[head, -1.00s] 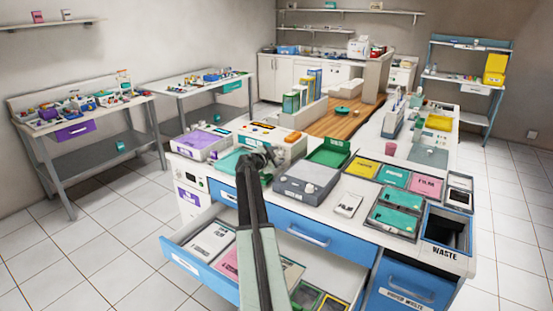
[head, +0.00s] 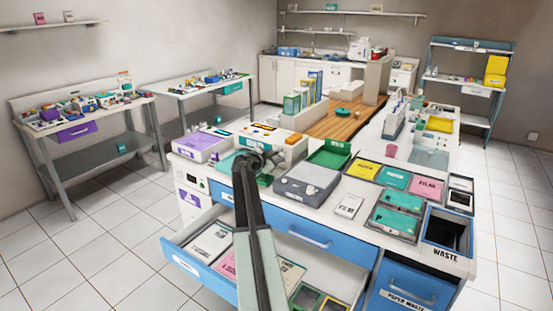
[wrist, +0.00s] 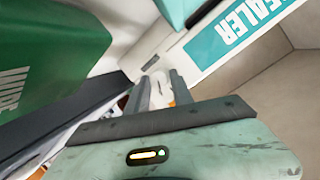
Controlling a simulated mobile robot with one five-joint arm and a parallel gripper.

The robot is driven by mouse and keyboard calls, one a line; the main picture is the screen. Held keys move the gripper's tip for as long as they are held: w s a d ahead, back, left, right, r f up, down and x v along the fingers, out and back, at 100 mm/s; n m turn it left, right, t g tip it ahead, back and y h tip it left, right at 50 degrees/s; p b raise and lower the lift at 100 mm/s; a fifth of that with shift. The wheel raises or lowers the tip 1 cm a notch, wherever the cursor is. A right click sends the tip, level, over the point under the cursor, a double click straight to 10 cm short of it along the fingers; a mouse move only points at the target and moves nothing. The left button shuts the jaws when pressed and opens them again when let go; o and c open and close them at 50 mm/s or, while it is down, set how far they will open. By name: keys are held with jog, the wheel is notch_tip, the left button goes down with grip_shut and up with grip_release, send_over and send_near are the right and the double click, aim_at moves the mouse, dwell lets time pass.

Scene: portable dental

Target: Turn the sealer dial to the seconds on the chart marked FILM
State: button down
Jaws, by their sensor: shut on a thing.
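The sealer (head: 290,138), a white machine with a teal label and orange marks, stands at the back of the counter. Its teal SEALER label (wrist: 234,42) fills the upper right of the wrist view. My gripper (head: 266,160) is at the sealer's front in the head view. In the wrist view, my gripper (wrist: 158,82) is shut on a small whitish piece between its fingers, which looks like the sealer dial (wrist: 154,92). The dial's marks and setting are hidden or too small to read. I cannot pick out a readable seconds chart.
A green tray (head: 331,152) and a grey box (head: 306,186) stand right of my gripper. A pink FILM pack (head: 427,188) lies farther right, near the waste bin (head: 447,226). An open drawer (head: 190,266) with packs juts out in front.

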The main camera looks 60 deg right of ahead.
jog(key=n+g, duration=0.1)
jog(key=n, duration=0.1)
jog(key=n+b, duration=0.1)
jog(key=n, duration=0.1)
jog(key=shift+w+d+f+g, duration=0.1)
jog(key=shift+w+f+g, duration=0.1)
jog(key=shift+g, duration=0.2)
jog(key=shift+n+g+h+b, duration=0.5)
jog(key=shift+n+g+b, duration=0.45)
jog(key=shift+n, duration=1.05)
jog(key=c, duration=1.1)
grip_release()
jog(key=shift+d, duration=0.1)
jog(key=shift+w, duration=0.1)
jog(key=p+v, duration=0.1)
jog(key=v, duration=0.7)
